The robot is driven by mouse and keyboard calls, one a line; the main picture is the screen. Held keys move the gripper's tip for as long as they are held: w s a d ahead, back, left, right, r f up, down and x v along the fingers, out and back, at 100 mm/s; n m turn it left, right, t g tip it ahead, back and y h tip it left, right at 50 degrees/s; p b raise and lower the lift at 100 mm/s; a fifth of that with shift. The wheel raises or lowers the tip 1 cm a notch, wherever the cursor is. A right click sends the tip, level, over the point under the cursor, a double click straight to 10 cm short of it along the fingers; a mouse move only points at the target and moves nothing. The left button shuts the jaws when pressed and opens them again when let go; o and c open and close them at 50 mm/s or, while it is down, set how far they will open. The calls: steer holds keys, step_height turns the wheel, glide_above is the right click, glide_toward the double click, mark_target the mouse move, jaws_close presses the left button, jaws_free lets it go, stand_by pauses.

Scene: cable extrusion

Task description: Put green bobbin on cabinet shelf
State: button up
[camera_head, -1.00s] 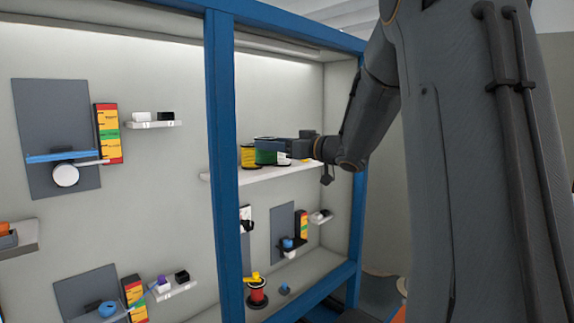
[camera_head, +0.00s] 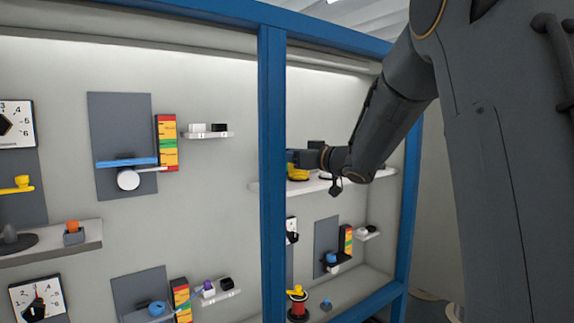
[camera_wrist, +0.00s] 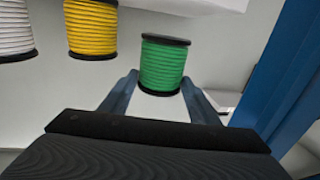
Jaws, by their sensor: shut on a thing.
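The green bobbin (camera_wrist: 162,64), a spool of green cord with black end discs, is between my gripper's blue fingertips in the wrist view. My gripper (camera_wrist: 160,80) is shut on it. In the head view my gripper (camera_head: 300,157) is at the white cabinet shelf (camera_head: 265,187), behind the blue post. I cannot make out the green bobbin there; the gripper and arm block the view. A yellow bobbin (camera_head: 298,173) shows just below the gripper, and in the wrist view (camera_wrist: 91,28) it is left of the green one.
A white bobbin (camera_wrist: 16,30) is left of the yellow one in the wrist view. The blue cabinet post (camera_head: 272,170) stands left of my gripper, and another blue post (camera_head: 408,190) is to the right.

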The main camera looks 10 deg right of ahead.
mark_target(285, 166)
steer(key=shift+f+p, duration=0.4)
steer(key=shift+f, duration=1.25)
steer(key=shift+f, duration=0.2)
steer(key=o, duration=1.1)
steer(key=shift+o, duration=0.2)
